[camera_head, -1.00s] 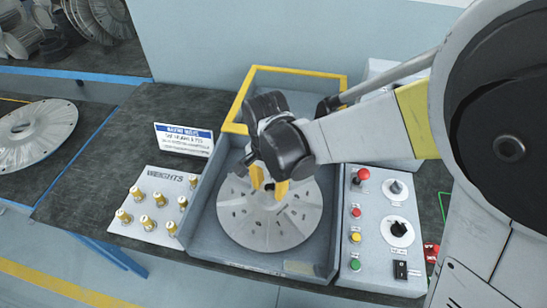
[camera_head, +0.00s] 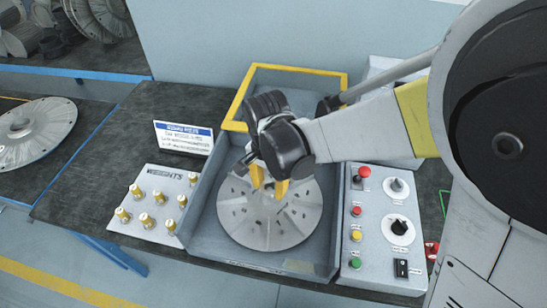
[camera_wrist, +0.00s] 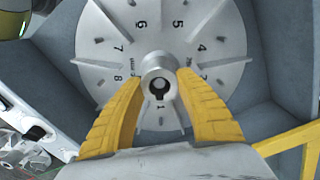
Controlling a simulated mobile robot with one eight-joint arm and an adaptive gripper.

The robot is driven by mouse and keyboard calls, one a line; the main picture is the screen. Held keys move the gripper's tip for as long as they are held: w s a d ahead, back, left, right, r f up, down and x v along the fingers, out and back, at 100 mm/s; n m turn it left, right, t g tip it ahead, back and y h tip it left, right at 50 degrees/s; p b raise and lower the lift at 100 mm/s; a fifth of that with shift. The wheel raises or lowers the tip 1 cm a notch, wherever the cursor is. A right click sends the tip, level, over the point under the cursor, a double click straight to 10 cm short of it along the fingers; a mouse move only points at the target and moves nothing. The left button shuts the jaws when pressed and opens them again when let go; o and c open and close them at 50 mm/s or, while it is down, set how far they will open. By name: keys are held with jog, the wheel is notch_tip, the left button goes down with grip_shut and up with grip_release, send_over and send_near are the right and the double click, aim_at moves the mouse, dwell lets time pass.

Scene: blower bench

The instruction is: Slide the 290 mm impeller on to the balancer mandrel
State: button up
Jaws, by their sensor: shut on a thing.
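The impeller (camera_head: 268,228), a grey metal disc with short radial ribs, lies inside the balancer's grey open bay (camera_head: 208,249). My gripper (camera_head: 269,187) reaches over it from above. In the wrist view my gripper's yellow fingers (camera_wrist: 159,92) are shut on the impeller's raised hub (camera_wrist: 152,64), one on each side. Numbers ring the disc (camera_wrist: 209,28). Inside the hub's bore, a rounded grey shape shows against a dark gap. I cannot tell whether this is the mandrel's end or how far the impeller sits on it. The space under the disc is hidden.
A yellow frame (camera_head: 238,103) stands at the bay's back. A weights plate (camera_head: 153,207) with several brass pieces is left of it, with a sign (camera_head: 184,138) behind. A control panel (camera_head: 381,238) is on the right. Another disc (camera_head: 38,143) lies far left.

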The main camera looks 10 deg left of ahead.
jog(key=o, duration=1.4)
jog(key=shift+c, duration=0.2)
notch_tip(320, 180, up, 12)
jog(key=s+d+r+n+t, duration=0.1)
jog(key=s+d+n+t, duration=0.1)
jog(key=d, duration=1)
jog(key=s+d+r+n+t, duration=0.2)
jog(key=d+t, duration=0.3)
jog(key=d, duration=0.8)
jog(key=shift+s+d+n, duration=0.25)
jog(key=shift+s+n, duration=0.25)
jog(key=shift+s, duration=0.3)
